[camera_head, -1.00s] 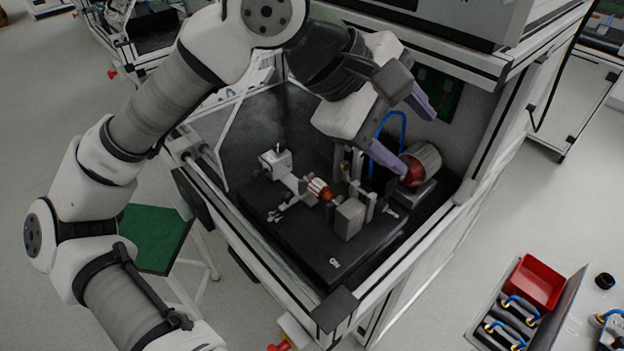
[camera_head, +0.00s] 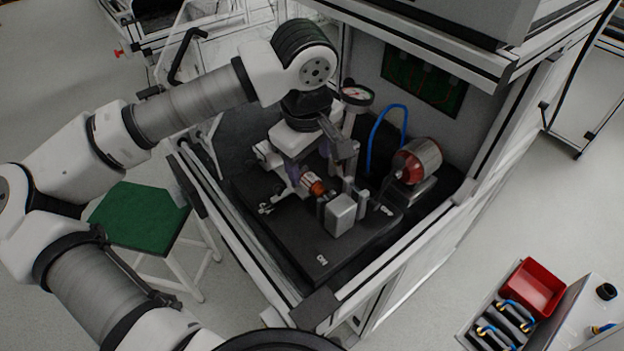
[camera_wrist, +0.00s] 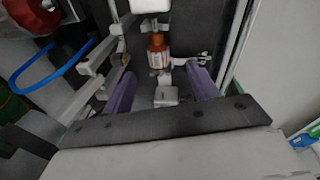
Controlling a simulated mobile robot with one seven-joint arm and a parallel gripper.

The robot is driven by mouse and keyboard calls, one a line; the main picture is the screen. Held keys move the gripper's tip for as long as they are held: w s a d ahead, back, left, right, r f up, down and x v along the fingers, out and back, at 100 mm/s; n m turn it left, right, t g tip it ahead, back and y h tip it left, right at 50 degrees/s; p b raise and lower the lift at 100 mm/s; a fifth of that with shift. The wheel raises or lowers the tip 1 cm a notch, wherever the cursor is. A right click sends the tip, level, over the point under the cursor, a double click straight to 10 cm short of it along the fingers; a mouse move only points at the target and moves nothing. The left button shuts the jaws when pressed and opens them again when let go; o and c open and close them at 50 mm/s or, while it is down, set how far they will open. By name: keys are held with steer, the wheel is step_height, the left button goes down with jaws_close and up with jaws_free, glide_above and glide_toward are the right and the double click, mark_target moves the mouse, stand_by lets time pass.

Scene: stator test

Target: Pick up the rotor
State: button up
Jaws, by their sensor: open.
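The rotor (camera_head: 314,185), a small copper-and-white cylinder with orange-red ends, lies horizontally between supports on a black base plate (camera_head: 275,218) inside the test cabinet. In the wrist view the rotor (camera_wrist: 158,54) shows just beyond and between my two purple fingers. My gripper (camera_head: 316,172) is lowered over the fixture, close to the rotor. In the wrist view my gripper (camera_wrist: 161,76) is open, with one finger to each side and nothing between them held. Contact with the rotor cannot be told.
A larger red-faced cylinder (camera_head: 420,158) stands right of the fixture, with a blue hose (camera_head: 374,135) beside it. A dial gauge (camera_head: 357,95) stands behind. A grey block (camera_head: 341,214) sits near the rotor. Cabinet frame rails surround the plate. A green stool (camera_head: 140,215) stands outside.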

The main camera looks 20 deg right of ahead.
steer(key=shift+w+d+f+p, duration=0.15)
steer(key=shift+f+p, duration=0.25)
steer(key=shift+f, duration=0.75)
steer(key=shift+w+d+f+p, duration=0.2)
steer(key=shift+f+p, duration=0.2)
steer(key=shift+f, duration=0.75)
steer(key=shift+w+d+f+p, duration=0.15)
steer(key=shift+f+p, duration=0.25)
steer(key=shift+f, duration=0.75)
steer(key=c, duration=1.2)
steer(key=shift+c, duration=0.2)
steer(key=shift+r, duration=0.15)
steer(key=shift+r, duration=0.5)
jaws_close()
step_height(320, 180, up, 19)
steer(key=b, duration=0.3)
step_height(320, 180, up, 5)
steer(key=p, duration=0.4)
glide_above(313, 180)
